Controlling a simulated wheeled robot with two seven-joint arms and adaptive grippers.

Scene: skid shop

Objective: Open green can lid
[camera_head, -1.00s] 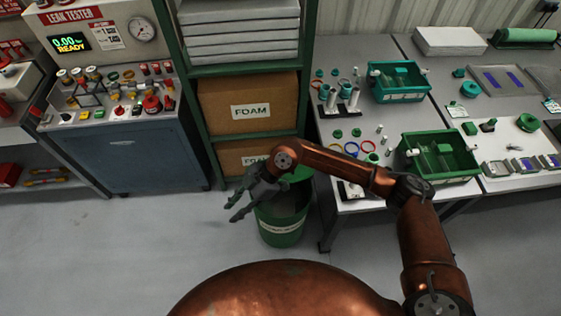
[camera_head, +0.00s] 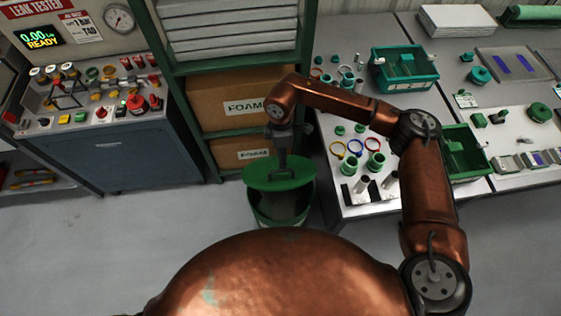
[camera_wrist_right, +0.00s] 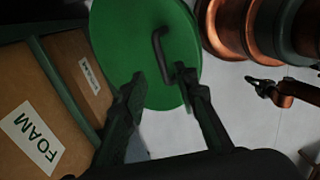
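The green can (camera_head: 300,210) stands on the floor in front of the shelf, its grey inside showing at the front. Its round green lid (camera_head: 278,181) sits above the rim toward the back, off the opening. In the right wrist view the lid (camera_wrist_right: 125,45) shows its dark bar handle (camera_wrist_right: 158,48). My right gripper (camera_head: 283,172) is over the lid, pointing down. In the wrist view its fingers (camera_wrist_right: 163,85) are spread apart, with the handle's end near the right fingertip; contact is unclear. My left gripper (camera_wrist_right: 263,88) appears small at the right of the wrist view, too small to judge.
The shelf with foam boxes (camera_head: 235,102) stands close behind the can. The leak tester cabinet (camera_head: 125,150) is at left. A workbench (camera_head: 400,200) with green bins and small parts is at right. Floor at left is clear.

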